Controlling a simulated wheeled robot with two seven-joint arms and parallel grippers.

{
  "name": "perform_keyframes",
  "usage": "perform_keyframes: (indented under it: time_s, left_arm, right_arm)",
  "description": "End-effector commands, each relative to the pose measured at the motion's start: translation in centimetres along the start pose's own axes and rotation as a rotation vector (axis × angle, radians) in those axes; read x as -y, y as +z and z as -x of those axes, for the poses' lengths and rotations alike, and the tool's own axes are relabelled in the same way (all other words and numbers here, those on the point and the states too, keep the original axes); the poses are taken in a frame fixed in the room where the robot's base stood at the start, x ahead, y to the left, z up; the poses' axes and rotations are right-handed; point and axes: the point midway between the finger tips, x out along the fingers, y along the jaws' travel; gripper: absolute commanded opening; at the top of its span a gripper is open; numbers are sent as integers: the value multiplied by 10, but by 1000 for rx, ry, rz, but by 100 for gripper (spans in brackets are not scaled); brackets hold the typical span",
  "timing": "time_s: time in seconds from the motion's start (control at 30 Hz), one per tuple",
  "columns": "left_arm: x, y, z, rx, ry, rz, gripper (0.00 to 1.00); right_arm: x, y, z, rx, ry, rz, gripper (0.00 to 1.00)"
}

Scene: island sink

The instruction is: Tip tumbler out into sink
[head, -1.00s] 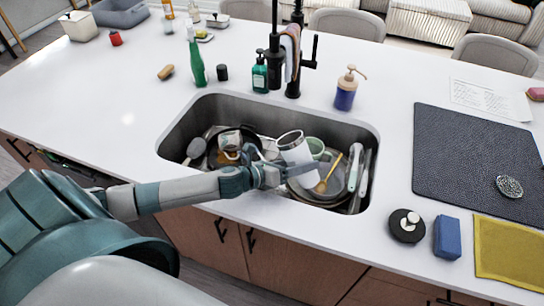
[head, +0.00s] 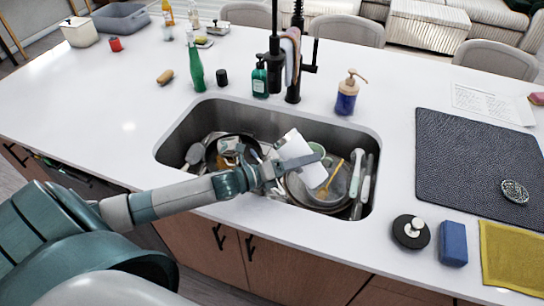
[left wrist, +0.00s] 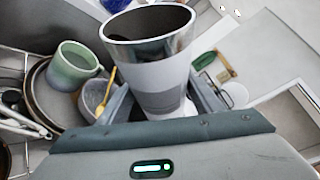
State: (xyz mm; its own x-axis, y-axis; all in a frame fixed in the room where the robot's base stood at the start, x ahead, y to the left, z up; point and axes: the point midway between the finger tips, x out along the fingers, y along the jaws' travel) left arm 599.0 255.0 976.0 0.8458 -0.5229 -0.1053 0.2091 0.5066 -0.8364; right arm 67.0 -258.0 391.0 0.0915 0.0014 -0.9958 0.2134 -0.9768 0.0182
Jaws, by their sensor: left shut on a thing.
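The white tumbler (head: 298,152) is tilted over the sink (head: 178,132), above the dishes, with its mouth turned out of sight in the head view. In the left wrist view the tumbler (left wrist: 158,75) shows a shiny metal rim, a dark hollow mouth and a white body. I cannot make out any contents. My left gripper (head: 292,166) is shut on the tumbler's body, one finger on each side. My right gripper is not in view.
The sink holds a green mug (left wrist: 75,65), plates, a pan and utensils. A black tap (head: 292,60) stands behind it, with a green soap bottle (head: 260,80) and a blue pump bottle (head: 346,97). The counter left of the sink is mostly clear.

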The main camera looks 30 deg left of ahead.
Motion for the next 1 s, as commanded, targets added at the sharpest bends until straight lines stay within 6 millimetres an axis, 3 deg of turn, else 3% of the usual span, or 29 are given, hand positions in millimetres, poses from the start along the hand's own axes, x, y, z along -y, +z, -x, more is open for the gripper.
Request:
perform_keyframes:
  time_s: [1.0]
  left_arm:
    - [10, 5, 1, 15, -44, 97, 28]
  right_arm:
    - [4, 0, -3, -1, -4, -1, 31]
